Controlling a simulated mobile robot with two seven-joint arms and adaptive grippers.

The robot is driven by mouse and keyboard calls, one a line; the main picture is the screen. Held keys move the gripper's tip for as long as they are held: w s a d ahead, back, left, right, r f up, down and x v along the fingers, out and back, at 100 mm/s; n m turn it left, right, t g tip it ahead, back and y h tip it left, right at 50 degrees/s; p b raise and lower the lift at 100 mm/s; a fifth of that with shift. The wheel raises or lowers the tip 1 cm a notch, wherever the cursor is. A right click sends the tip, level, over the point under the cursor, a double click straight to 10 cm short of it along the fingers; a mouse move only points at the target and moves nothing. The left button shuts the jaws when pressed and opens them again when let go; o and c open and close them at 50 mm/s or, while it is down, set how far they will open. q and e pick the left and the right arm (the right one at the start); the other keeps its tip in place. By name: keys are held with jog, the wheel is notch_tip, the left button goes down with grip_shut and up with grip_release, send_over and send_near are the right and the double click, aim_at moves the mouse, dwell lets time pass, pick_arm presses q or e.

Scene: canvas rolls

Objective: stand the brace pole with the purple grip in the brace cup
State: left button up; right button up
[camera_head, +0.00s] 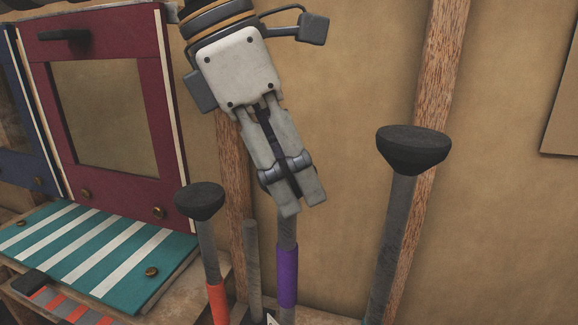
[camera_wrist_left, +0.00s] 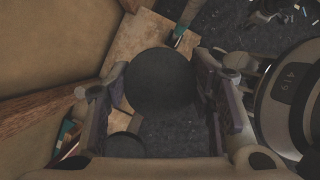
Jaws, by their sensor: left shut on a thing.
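The brace pole with the purple grip (camera_head: 287,275) stands roughly upright at the bottom centre of the head view. A short grey length of its shaft shows above the purple. My left gripper (camera_head: 288,208) points down and is shut on this pole above the grip, its fingers hiding the pole's top. In the left wrist view a dark round pad (camera_wrist_left: 163,85) fills the space between the fingers. The pole's foot is below the frame, and I cannot make out the brace cup. My right gripper is not in view.
A pole with an orange grip and black pad (camera_head: 200,200) stands just left. A pole with a wide black pad (camera_head: 413,150) stands to the right. A thin grey rod (camera_head: 253,265) is close beside the purple grip. A teal striped panel (camera_head: 100,255) lies left.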

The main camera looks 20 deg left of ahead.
aim_at(290, 245)
pick_arm(q)
jog(key=shift+f, duration=4.9)
jog(key=o, duration=1.7)
jog(key=shift+o, duration=0.2)
jog(key=v, duration=1.2)
